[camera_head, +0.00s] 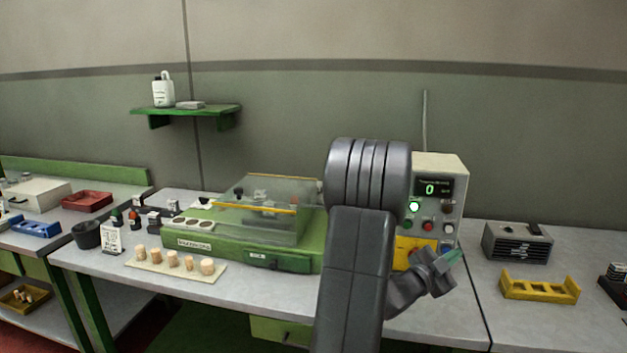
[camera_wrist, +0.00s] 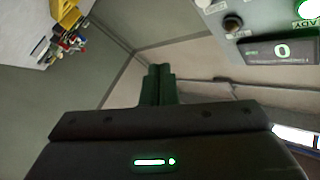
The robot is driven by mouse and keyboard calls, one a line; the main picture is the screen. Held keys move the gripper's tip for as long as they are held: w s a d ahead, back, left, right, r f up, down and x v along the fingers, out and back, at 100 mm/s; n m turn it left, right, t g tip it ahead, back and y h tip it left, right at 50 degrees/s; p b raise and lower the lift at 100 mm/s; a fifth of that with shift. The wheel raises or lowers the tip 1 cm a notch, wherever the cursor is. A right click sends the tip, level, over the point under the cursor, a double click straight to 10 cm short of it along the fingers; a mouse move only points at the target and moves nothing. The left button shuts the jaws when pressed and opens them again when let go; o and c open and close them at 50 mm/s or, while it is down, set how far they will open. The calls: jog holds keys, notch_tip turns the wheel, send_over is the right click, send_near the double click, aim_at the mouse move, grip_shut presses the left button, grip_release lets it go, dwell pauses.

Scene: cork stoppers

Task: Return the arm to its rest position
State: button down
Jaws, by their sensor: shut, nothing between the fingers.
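My arm rises in front of the bench in the head view, folded at a thick grey joint, with its lower end bent to the right. My gripper (camera_head: 452,256) is at the end of that part, in front of the control box (camera_head: 440,178). In the wrist view my gripper (camera_wrist: 158,72) shows two dark fingers pressed together with nothing between them. The cork stoppers (camera_head: 173,259) stand in a row on a pale board (camera_head: 204,275) at the bench's left, well apart from my gripper.
A green machine with a clear cover (camera_head: 265,215) stands left of my arm. The control box's display reads 0 and a green lamp is lit. A yellow rack (camera_head: 540,288) and a grey vented box (camera_head: 517,243) stand on the right bench. A shelf (camera_head: 186,110) hangs on the wall.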

jog(key=w, duration=0.3)
jog(key=w+d+b, duration=0.1)
jog(key=w, duration=0.1)
jog(key=shift+f, duration=0.25)
jog(key=shift+b, duration=0.45)
